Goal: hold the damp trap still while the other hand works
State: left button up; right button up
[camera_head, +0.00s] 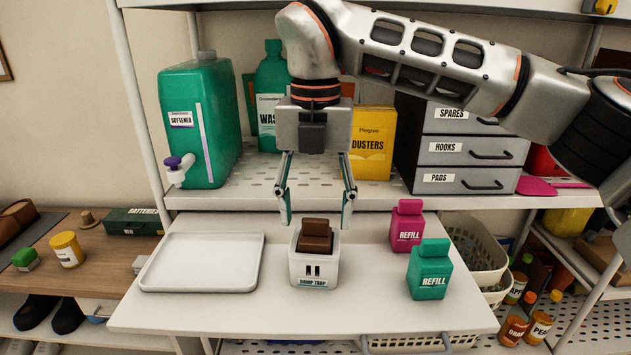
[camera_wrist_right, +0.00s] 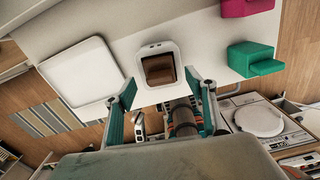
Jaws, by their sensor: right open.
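The damp trap (camera_head: 314,270) is a small white tub with a label on its front and a brown block (camera_head: 316,235) sitting in its open top. It stands upright on the white pull-out board. My right gripper (camera_head: 316,218) is above and just behind the damp trap, pointing down, with its two fingers spread and nothing between them. In the right wrist view the damp trap (camera_wrist_right: 174,80) shows beyond the open fingertips (camera_wrist_right: 166,90), apart from them. My left gripper is not in either view.
A white tray (camera_head: 203,289) lies left of the damp trap. A magenta refill bottle (camera_head: 406,228) and a green refill bottle (camera_head: 430,272) stand to its right. A green softener jug (camera_head: 200,125), a yellow dusters box (camera_head: 372,145) and drawers (camera_head: 465,150) stand on the shelf behind.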

aim_at(315, 219)
jog(key=shift+f, duration=1.6)
